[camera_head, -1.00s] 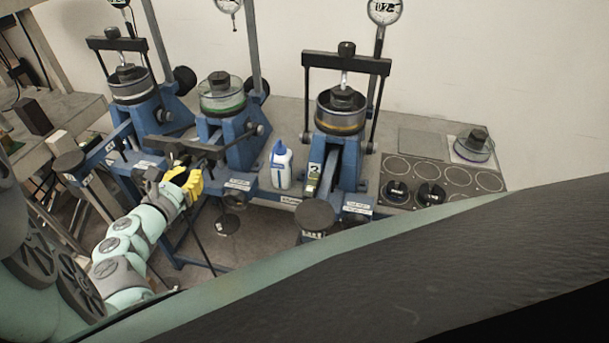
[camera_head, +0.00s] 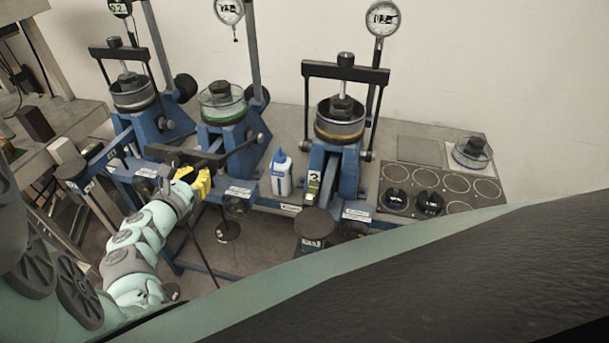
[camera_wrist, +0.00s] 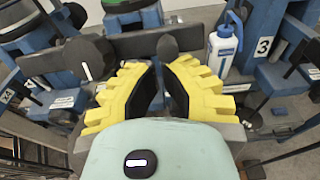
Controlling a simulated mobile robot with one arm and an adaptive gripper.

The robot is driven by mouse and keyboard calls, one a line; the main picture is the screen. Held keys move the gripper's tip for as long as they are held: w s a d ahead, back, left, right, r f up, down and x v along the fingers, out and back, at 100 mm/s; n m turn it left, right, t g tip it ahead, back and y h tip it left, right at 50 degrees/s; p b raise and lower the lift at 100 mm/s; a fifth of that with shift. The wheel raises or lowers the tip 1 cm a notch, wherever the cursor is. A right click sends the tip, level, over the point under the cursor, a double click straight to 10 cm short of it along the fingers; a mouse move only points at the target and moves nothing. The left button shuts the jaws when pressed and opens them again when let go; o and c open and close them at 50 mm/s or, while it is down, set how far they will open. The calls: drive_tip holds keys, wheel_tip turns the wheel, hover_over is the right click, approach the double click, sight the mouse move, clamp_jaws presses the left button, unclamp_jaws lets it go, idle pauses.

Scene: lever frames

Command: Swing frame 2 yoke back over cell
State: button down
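Frame 2 is the middle blue lever frame. Its cell (camera_head: 222,104), with a green ring and a dark cap, sits uncovered on top. The frame 2 yoke (camera_head: 160,152) is a dark crossbar swung down to the front, below the cell; it also crosses the wrist view (camera_wrist: 135,45). My gripper (camera_head: 187,180) is just in front of the yoke. In the wrist view its yellow fingers (camera_wrist: 161,90) are apart with nothing between their dark pads. The yoke's round knob (camera_wrist: 168,48) lies just beyond the fingertips. The head view does not show whether the fingers touch the yoke.
Frames on the left (camera_head: 133,92) and right (camera_head: 340,118) have their yokes upright over their cells. A white bottle with a blue cap (camera_head: 281,175) stands between frames 2 and 3. A tray (camera_head: 405,178) with round marks lies on the right.

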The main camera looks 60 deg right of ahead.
drive_tip(key=shift+w+r+p, duration=0.15)
drive_tip(key=shift+r+p, duration=0.35)
drive_tip(key=shift+p, duration=0.25)
drive_tip(key=shift+r, duration=0.1)
drive_tip(key=shift+r+y+p, duration=0.1)
drive_tip(key=shift+y+p, duration=0.2)
drive_tip(key=shift+p, duration=0.15)
